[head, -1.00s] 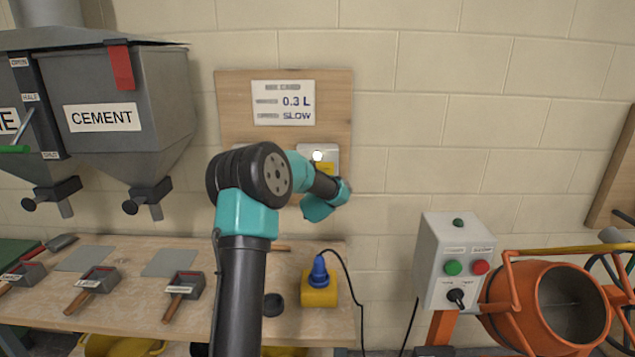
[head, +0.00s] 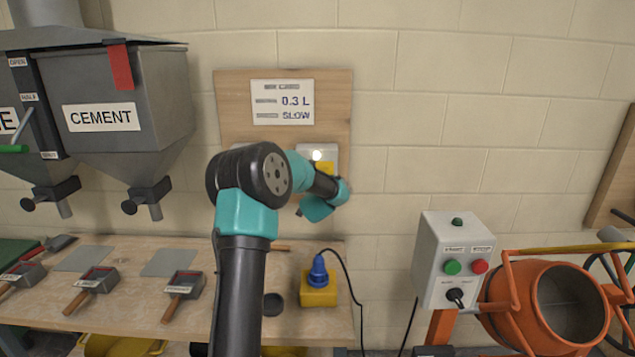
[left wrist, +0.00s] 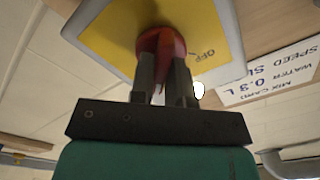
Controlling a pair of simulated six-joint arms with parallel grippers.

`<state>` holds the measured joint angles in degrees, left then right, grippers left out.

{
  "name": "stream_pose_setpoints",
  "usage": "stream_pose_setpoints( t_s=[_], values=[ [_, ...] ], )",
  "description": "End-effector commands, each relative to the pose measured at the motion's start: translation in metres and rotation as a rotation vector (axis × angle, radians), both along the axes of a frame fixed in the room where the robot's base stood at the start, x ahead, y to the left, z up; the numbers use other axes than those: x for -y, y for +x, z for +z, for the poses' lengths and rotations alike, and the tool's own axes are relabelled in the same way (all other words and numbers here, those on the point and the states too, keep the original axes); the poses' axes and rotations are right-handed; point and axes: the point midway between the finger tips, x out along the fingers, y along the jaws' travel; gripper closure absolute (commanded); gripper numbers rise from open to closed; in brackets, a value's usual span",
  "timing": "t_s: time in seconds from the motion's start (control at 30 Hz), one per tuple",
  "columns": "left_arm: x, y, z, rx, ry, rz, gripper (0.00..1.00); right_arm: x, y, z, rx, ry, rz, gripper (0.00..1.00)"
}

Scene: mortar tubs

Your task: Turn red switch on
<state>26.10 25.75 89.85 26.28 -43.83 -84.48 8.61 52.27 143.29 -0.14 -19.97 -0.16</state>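The red switch (left wrist: 160,42) is a round red knob on a yellow plate (left wrist: 110,28) in the left wrist view. The word OFF is printed on the plate beside it. The fingers of my left gripper (left wrist: 163,72) sit on either side of the knob and appear shut on it. In the head view, a bit of the yellow plate (head: 324,167) shows on a pale box on the wooden wall board. My left arm covers the knob and fingertips there. My right gripper is not in view.
A mix card (head: 283,102) reading 0.3 L and SLOW hangs above the switch box. Below is a workbench (head: 225,318) with scoops and a yellow block with a blue plug (head: 319,275). A grey control box (head: 452,260) and orange mixer (head: 545,305) stand right. A cement hopper (head: 125,100) is left.

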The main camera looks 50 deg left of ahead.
Motion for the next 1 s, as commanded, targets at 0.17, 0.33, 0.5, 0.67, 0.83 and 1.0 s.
stream_pose_setpoints(
  t_s=[0.17,0.33,0.5,0.67,0.83,1.0],
  values=[
    [0.0,0.0,0.0,0.001,-0.001,0.0,0.66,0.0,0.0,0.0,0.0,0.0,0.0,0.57],
    [0.0,0.0,0.0,0.001,-0.001,0.0,0.62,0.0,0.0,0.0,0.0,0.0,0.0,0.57],
    [0.001,-0.001,0.0,0.001,-0.001,0.0,0.62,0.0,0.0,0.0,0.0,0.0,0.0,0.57],
    [0.007,-0.006,0.0,0.001,-0.002,-0.001,0.62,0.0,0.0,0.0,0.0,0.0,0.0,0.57],
    [0.022,-0.02,0.0,0.001,-0.002,-0.001,0.62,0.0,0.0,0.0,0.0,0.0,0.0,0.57],
    [0.042,-0.04,0.001,0.0,-0.002,-0.001,0.62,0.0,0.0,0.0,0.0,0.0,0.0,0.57]
  ],
)
